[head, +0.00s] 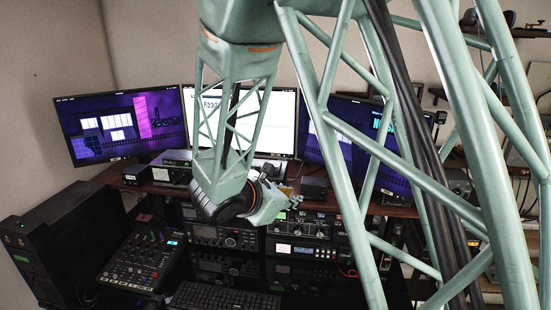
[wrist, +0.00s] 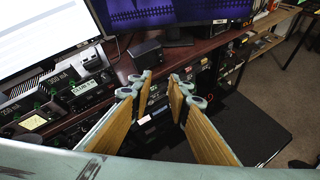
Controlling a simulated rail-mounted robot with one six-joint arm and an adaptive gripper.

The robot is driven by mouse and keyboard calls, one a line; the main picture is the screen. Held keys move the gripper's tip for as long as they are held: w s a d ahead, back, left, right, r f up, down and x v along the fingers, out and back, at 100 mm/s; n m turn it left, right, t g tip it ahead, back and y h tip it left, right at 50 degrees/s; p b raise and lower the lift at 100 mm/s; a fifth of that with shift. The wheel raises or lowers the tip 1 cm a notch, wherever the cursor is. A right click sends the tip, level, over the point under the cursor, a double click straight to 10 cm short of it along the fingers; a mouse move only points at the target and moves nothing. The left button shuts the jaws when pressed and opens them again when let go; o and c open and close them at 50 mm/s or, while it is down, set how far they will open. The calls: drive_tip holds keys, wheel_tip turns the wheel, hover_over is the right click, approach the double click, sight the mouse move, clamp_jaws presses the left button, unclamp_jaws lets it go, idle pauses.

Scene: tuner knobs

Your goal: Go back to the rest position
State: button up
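My gripper (head: 278,203) hangs at the end of my arm, in front of the desk's raised shelf and the radio rack in the head view. In the wrist view my gripper (wrist: 162,88) has its two tan-padded fingers apart, with nothing between them. The fingers point towards the rack of radio units (wrist: 152,120) below the shelf. In the head view the rack unit with the green-lit meters (head: 300,226) is just below and right of my gripper. I cannot tell whether the fingertips touch anything.
Three monitors stand at the back: a left one (head: 120,125), a white one (head: 240,120) and a right one (head: 355,140). A small black box (wrist: 146,54) sits on the shelf (wrist: 190,52). A mixer (head: 143,258), a keyboard (head: 222,299) and a black case (head: 50,250) are lower left.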

drive_tip(key=s+d+r+m+g+b, duration=0.1)
drive_tip(key=s+d+r+m+g, duration=0.1)
drive_tip(key=s+d+m, duration=0.3)
drive_tip(key=s+d+r+m+g+b, duration=0.1)
drive_tip(key=d+r+m+g, duration=0.1)
drive_tip(key=d, duration=0.5)
drive_tip(key=s+d+r+m+g+b, duration=0.25)
drive_tip(key=s+d+m, duration=0.4)
drive_tip(key=s, duration=0.55)
drive_tip(key=s+a+f+m+y+b, duration=0.2)
drive_tip(key=s+m, duration=0.4)
drive_tip(key=s, duration=0.8)
drive_tip(key=s+a+f+m+y+b, duration=0.1)
drive_tip(key=s+m+y+b, duration=0.3)
drive_tip(key=s, duration=1)
drive_tip(key=shift+s+a+f+m+y+b, duration=0.15)
drive_tip(key=shift+a+f+m+y+b, duration=0.3)
drive_tip(key=shift+m, duration=0.4)
drive_tip(key=shift+o, duration=0.3)
drive_tip(key=shift+r, duration=0.1)
